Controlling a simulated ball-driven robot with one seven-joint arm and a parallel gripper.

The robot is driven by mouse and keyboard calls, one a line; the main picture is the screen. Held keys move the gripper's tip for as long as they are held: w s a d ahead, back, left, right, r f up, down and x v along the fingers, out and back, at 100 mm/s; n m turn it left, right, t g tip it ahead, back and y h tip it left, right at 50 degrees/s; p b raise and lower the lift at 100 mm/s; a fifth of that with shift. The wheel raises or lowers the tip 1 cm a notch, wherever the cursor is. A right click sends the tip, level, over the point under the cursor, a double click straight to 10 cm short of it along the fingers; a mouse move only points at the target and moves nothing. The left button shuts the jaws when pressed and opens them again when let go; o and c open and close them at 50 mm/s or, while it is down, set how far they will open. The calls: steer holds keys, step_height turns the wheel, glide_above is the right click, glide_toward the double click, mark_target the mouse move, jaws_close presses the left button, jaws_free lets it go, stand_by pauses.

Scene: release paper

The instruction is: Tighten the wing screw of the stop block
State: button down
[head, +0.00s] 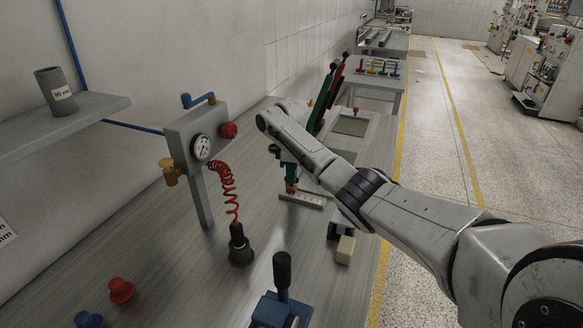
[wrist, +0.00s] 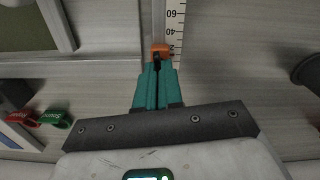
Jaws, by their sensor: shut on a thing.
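The stop block (wrist: 160,48) is a small orange piece at the low end of a white ruler scale (wrist: 174,28). It also shows in the head view as an orange patch (head: 291,187) on the pale scale bar (head: 302,200). My gripper (wrist: 157,64) has teal fingers closed together at the block. A small dark piece, apparently the wing screw (wrist: 157,56), sits between the fingertips and is mostly hidden by them. In the head view my gripper (head: 291,179) points down onto the block from above. The screw cannot be made out there.
A gauge post (head: 201,147) with a red coiled hose and black nozzle (head: 240,246) stands left of my gripper. A blue device with a black lever (head: 283,270) stands in front. A cream block (head: 345,250) lies near the right bench edge. Red and green tags (wrist: 54,118) lie left in the wrist view.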

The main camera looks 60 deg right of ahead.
steer(key=m+p, duration=0.2)
steer(key=m, duration=0.2)
steer(key=shift+r+m, duration=0.1)
steer(key=shift+m, duration=0.2)
steer(key=m+p, duration=0.1)
steer(key=m, duration=0.2)
steer(key=shift+m+p, duration=0.3)
steer(key=m, duration=0.3)
steer(key=shift+m, duration=0.3)
steer(key=shift+w+m+p, duration=0.1)
steer(key=shift+m+p, duration=0.25)
steer(key=shift+m, duration=1.65)
steer(key=c, duration=1.3)
jaws_free()
step_height(320, 180, up, 11)
steer(key=shift+f+b, duration=0.15)
steer(key=shift+b, duration=0.3)
